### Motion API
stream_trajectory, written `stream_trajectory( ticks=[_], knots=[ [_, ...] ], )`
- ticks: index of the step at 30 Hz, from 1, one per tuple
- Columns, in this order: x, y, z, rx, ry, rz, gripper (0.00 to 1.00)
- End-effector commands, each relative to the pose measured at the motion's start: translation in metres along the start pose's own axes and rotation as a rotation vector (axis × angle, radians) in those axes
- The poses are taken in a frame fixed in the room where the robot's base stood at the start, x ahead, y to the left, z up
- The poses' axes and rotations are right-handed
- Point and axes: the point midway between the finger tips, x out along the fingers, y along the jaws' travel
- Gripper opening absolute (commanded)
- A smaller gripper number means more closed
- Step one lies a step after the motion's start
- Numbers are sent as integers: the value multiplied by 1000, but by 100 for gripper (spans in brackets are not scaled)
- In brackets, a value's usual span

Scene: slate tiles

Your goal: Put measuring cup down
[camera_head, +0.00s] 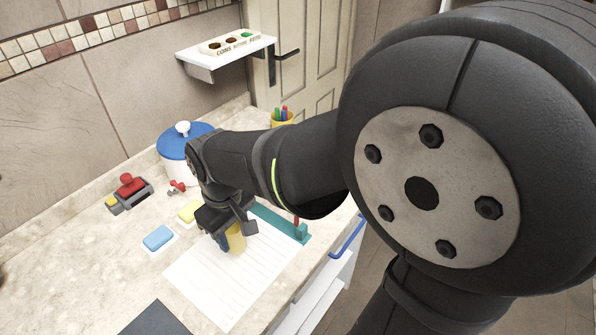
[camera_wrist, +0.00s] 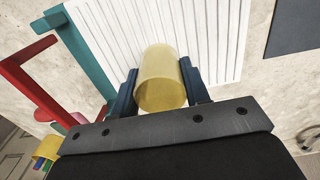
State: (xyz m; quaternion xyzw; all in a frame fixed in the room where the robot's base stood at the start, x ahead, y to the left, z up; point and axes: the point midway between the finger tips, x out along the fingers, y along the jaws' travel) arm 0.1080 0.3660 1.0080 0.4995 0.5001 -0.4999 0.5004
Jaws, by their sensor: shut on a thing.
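The measuring cup is a translucent yellow cylinder (camera_wrist: 162,80). In the wrist view my gripper (camera_wrist: 165,90) has one dark finger on each side of it and is shut on it. In the head view the yellow cup (camera_head: 236,238) shows below my gripper (camera_head: 230,228), over a white ribbed mat (camera_head: 205,277). The fingers and wrist hide part of the cup there. I cannot tell whether its base touches the mat. The mat also fills the top middle of the wrist view (camera_wrist: 215,35).
A teal frame with a red part (camera_head: 282,222) stands at the mat's far right edge. A blue sponge (camera_head: 158,238) and a yellow sponge (camera_head: 188,211) lie left of the mat. A blue-lidded white pot (camera_head: 178,150) and a red-handled tool (camera_head: 130,190) are behind. A dark slab (camera_head: 155,320) lies in front.

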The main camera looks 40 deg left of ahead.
Motion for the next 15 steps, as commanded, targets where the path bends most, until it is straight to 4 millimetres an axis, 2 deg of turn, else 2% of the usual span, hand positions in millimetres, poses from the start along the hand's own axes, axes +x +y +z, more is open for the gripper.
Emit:
stream_trajectory(
  ticks=[5, 12, 15],
  knots=[
    [9, -9, -9, 0, 0, 0, 20],
    [42, -9, -8, 1, -3, -1, 20],
    [47, -8, -9, 1, 0, 0, 20]
  ],
)
